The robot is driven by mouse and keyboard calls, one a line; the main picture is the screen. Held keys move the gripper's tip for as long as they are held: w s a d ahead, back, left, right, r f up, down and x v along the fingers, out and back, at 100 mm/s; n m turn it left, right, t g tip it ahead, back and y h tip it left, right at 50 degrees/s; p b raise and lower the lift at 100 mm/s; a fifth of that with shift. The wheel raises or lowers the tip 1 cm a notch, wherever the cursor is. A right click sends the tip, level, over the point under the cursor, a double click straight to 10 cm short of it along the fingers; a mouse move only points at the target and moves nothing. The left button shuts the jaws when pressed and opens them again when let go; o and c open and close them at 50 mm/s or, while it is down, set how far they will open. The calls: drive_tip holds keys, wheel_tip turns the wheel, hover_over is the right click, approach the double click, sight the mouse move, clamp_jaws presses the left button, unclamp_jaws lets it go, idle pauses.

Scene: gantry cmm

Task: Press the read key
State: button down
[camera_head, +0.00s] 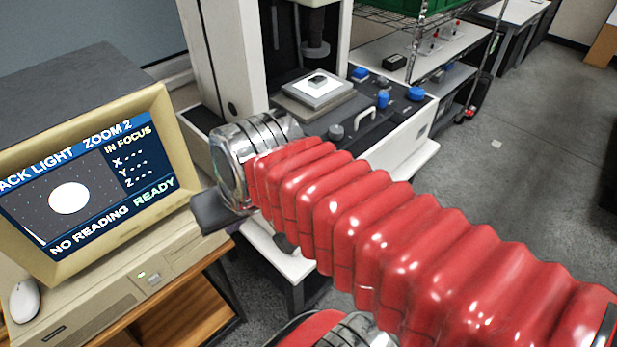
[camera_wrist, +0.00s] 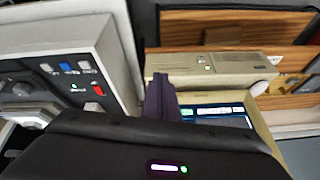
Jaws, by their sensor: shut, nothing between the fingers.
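In the wrist view, a light grey control panel (camera_wrist: 108,45) at the left carries a small row of keys: a blue key (camera_wrist: 66,67) between two white ones, and a red key (camera_wrist: 98,90) below beside a small green light. The labels are too small to read, so I cannot tell which is the read key. My gripper (camera_wrist: 160,85) is shut and empty, right of the panel and apart from it in the picture. In the head view only a dark part of my gripper (camera_head: 212,212) shows, past the metal wrist; the keys are hidden there.
A beige monitor (camera_head: 180,150) at the left reads "NO READING" and "READY", with dashes for X, Y and Z. A mouse (camera_head: 25,300) lies on the computer case. The measuring machine's stage (camera_head: 300,105) holds a small dark part; blue knobs and a handle stand to its right.

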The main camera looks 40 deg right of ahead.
drive_tip(key=w+d+m+t+y, duration=0.1)
drive_tip(key=w+d+m, duration=0.3)
drive_tip(key=d+m, duration=0.7)
drive_tip(key=w+d+f+m+t, duration=0.1)
drive_tip(key=w+d+m, duration=0.3)
drive_tip(key=d+m, duration=0.7)
drive_tip(key=d+t, duration=0.1)
drive_tip(key=d, duration=0.4)
drive_tip(key=shift+f+m+t+y, duration=0.3)
drive_tip(key=shift+t+y, duration=0.1)
drive_tip(key=shift+f, duration=0.2)
drive_tip(key=shift+f, duration=4.25)
drive_tip(key=shift+f, duration=0.1)
drive_tip(key=shift+f, duration=0.25)
